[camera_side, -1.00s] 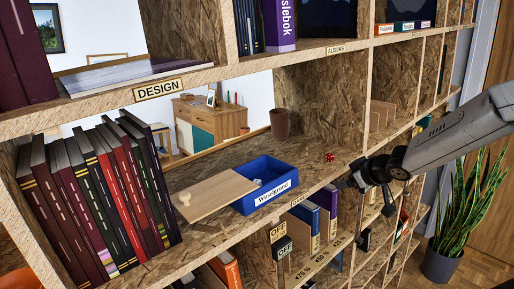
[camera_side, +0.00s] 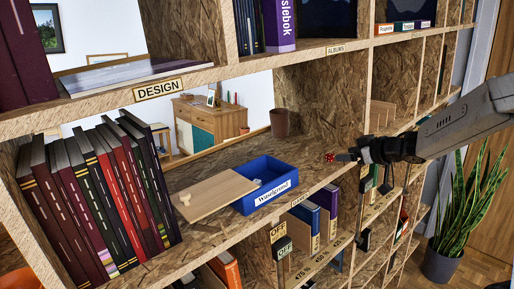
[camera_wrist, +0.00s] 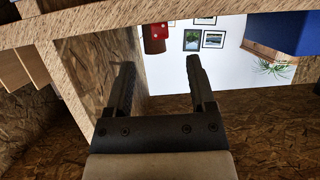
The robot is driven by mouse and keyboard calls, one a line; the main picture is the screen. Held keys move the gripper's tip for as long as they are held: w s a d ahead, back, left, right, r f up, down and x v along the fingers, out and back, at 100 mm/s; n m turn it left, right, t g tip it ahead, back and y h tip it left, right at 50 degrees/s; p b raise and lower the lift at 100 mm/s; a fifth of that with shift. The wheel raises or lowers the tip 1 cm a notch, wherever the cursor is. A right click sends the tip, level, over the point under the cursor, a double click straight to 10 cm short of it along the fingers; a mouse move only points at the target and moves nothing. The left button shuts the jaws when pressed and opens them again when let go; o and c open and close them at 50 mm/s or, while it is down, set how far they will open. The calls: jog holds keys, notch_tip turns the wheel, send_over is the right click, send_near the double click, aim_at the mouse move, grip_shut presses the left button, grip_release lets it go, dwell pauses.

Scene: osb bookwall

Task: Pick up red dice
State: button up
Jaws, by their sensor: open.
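The small red die (camera_side: 329,157) lies on the chipboard shelf near its front edge, right of the blue box. In the wrist view the red die (camera_wrist: 154,38) shows white pips and sits beyond the fingertips, roughly in line with the gap between them. My gripper (camera_side: 346,156) is just right of the die in the side view, level with the shelf, fingers pointing left at it. In the wrist view my gripper (camera_wrist: 159,62) has its two dark fingers apart with nothing between them.
The blue box (camera_side: 267,190), labelled in white, stands left of the die with a wooden lid (camera_side: 214,194) beside it. A brown cup (camera_side: 280,122) stands behind. A chipboard divider (camera_side: 322,105) rises behind the die. The blue box's side shows in the wrist view (camera_wrist: 285,25).

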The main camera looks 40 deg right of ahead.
aim_at(330, 155)
jog(key=shift+x, duration=0.85)
jog(key=shift+x, duration=2.6)
jog(key=shift+a+r, duration=0.1)
jog(key=shift+c, duration=0.2)
grip_shut()
